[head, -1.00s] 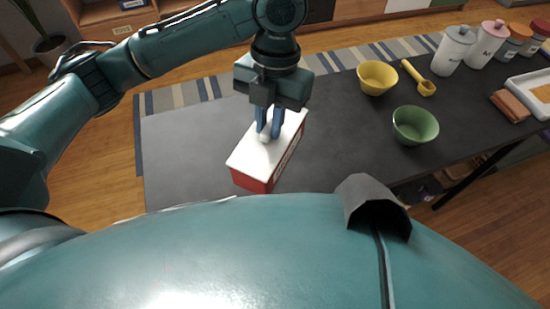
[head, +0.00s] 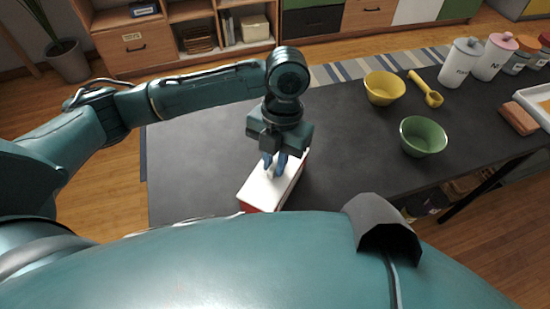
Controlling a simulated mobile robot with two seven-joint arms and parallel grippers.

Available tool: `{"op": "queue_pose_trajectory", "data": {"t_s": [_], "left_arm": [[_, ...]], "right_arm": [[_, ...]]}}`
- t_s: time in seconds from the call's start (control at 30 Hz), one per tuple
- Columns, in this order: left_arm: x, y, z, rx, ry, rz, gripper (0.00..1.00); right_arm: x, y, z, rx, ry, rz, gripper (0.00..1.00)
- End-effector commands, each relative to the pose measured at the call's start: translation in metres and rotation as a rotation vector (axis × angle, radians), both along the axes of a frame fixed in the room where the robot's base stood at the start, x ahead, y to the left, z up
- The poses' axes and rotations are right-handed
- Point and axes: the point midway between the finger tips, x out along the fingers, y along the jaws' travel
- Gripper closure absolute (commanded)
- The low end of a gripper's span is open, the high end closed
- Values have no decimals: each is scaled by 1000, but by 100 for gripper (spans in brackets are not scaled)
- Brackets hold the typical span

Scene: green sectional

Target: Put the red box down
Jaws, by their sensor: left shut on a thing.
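The red box (head: 262,191) has a white top and red sides. It is at the near side of the dark table (head: 190,165), and its near part is hidden behind my body. My left gripper (head: 274,172) points down at the box's top and is shut on it. The fingertips meet a small light part on the top. I cannot tell whether the box's underside touches the table. My right gripper is not in view.
A yellow bowl (head: 384,88), a green bowl (head: 422,136) and a yellow scoop (head: 427,90) are right of the box. Several lidded jars (head: 459,63) and a brown block (head: 518,118) stand farther right. The table left of the box is clear.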

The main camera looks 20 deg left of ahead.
Motion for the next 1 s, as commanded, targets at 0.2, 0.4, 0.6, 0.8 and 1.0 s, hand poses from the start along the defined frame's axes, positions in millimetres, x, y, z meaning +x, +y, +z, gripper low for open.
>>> {"op": "queue_pose_trajectory", "data": {"t_s": [0.2, 0.4, 0.6, 0.8, 1.0], "left_arm": [[0, 0, -2, 0, 0, 0, 72], [0, 0, -2, 0, 0, 0, 63], [0, 0, 1, 0, 0, 0, 63], [6, -1, 28, -2, -5, -1, 63], [15, -3, 72, -2, -4, 0, 63]], "right_arm": [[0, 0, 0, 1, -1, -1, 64], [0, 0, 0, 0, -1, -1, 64], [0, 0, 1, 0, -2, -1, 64], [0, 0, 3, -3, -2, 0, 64], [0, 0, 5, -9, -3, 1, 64]]}}
